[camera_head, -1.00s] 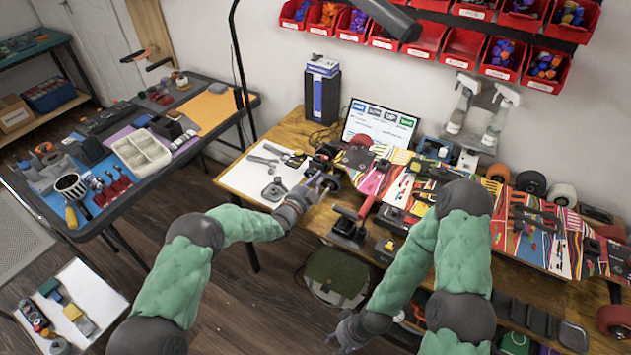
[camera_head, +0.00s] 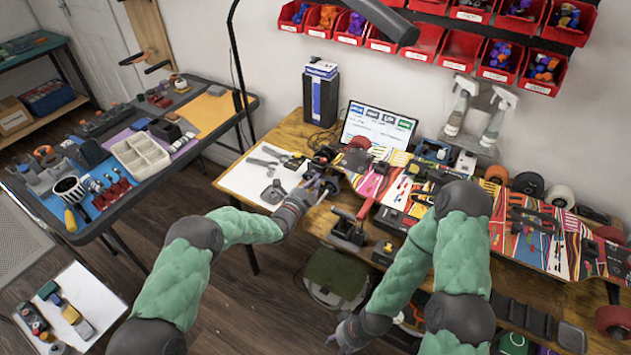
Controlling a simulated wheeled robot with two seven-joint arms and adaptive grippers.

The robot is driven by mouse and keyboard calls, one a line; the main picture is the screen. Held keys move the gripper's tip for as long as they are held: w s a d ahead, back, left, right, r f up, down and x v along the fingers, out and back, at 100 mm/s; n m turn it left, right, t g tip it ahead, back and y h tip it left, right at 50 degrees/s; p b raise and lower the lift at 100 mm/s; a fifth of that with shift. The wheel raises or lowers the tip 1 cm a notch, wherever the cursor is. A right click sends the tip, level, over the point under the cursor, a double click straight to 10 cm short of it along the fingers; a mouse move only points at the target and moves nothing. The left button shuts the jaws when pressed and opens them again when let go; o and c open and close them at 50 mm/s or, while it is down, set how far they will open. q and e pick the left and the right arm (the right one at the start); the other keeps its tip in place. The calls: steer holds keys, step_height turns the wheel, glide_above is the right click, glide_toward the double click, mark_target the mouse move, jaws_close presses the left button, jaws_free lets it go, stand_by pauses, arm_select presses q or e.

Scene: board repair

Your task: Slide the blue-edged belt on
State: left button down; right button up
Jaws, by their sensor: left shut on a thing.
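My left gripper (camera_head: 316,188) is at the left end of the skateboard, beside its dark wheel and truck parts (camera_head: 326,156). It is shut on a small dark thing with a bluish tint, which looks like the blue-edged belt (camera_head: 328,187); the fingers hide much of it. I cannot tell whether the belt touches the wheel or pulley. The skateboard (camera_head: 545,242) lies upside down along the wooden bench, its colourful underside up. My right gripper (camera_head: 338,338) hangs low in front of the bench, small and partly hidden by my arm, its fingers unclear.
A white sheet (camera_head: 243,184) with dark tools lies left of the skateboard. A black vise-like tool with a red handle (camera_head: 350,228) stands just in front of it. A laptop-like screen (camera_head: 378,124) and spray bottles (camera_head: 460,105) stand behind. A green bag (camera_head: 335,275) sits below the bench.

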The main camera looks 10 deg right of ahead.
arm_select(q)
steer(key=shift+w+d, duration=0.1)
stand_by(0.6)
steer(key=c, duration=1.3)
jaws_free()
steer(key=c, duration=0.3)
steer(key=shift+c, duration=0.2)
steer(key=shift+p+v, duration=0.8)
steer(key=shift+v, duration=0.4)
steer(key=shift+p+v, duration=1.5)
steer(key=shift+v, duration=1.15)
